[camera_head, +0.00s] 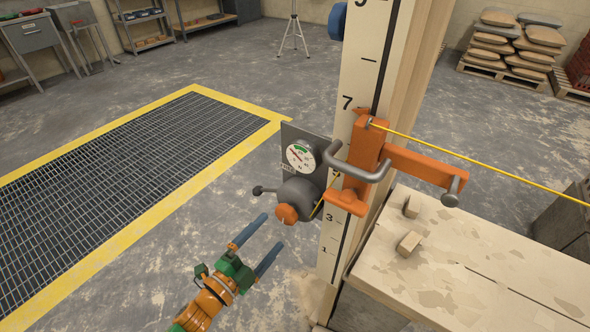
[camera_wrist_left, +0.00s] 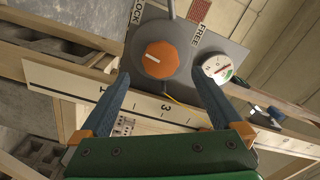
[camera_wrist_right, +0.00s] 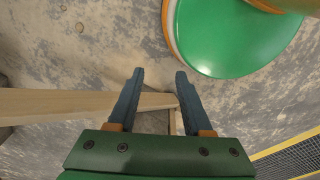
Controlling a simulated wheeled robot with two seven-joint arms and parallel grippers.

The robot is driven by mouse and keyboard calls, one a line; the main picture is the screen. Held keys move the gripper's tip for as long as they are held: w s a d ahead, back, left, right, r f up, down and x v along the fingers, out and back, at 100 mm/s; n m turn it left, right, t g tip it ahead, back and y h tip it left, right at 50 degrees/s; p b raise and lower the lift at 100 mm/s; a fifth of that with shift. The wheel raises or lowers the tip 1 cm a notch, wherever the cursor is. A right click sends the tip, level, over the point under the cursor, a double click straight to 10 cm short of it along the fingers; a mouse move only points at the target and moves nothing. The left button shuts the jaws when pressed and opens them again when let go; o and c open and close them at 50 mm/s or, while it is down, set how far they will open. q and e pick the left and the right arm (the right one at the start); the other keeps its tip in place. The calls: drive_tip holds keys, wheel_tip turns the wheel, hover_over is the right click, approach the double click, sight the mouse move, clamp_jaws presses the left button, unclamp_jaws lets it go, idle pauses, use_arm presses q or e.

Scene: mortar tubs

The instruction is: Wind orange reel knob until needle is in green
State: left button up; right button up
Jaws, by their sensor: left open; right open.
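The orange reel knob (camera_head: 287,214) sits on the front of a grey reel (camera_head: 303,192) fixed to the numbered post (camera_head: 345,150). The round gauge (camera_head: 300,156) is above the reel, with a green arc; its needle appears to point up-left, but its exact reading is too small to tell. My left gripper (camera_head: 257,245) is open, below and in front of the knob. In the left wrist view the knob (camera_wrist_left: 160,60) lies ahead between the open fingers, not touching them, with the gauge (camera_wrist_left: 217,67) to its right. My right gripper (camera_wrist_right: 157,82) is open and empty above the floor.
A grey lever (camera_head: 265,190) sticks out left of the reel, near LOCK and FREE labels in the left wrist view. An orange bracket (camera_head: 365,165) with a grey handle holds a taut yellow line (camera_head: 480,165). A bench (camera_head: 440,270) with small blocks stands at right.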

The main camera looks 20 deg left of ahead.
sight(284, 217)
use_arm(q)
drive_tip(key=n+t+b, duration=0.1)
drive_tip(key=n+b, duration=0.3)
drive_tip(key=b, duration=0.2)
drive_tip(key=w+f+n+t+h+b, duration=0.1)
drive_tip(key=n+b, duration=0.3)
drive_tip(key=b, duration=0.1)
drive_tip(key=f+n+t+b, duration=0.1)
drive_tip(key=n+t+b, duration=0.1)
drive_tip(key=n+b, duration=0.3)
drive_tip(key=shift+w+d+f+h+b, duration=0.1)
drive_tip(key=shift+w+d+h+b, duration=0.15)
drive_tip(key=shift+b, duration=0.55)
drive_tip(key=p+x, duration=0.1)
drive_tip(key=x, duration=0.4)
drive_tip(key=shift+w+r, duration=0.25)
drive_tip(key=shift+r, duration=0.05)
drive_tip(key=shift+w+d, duration=0.15)
drive_tip(key=shift+w, duration=0.05)
drive_tip(key=c, duration=1.3)
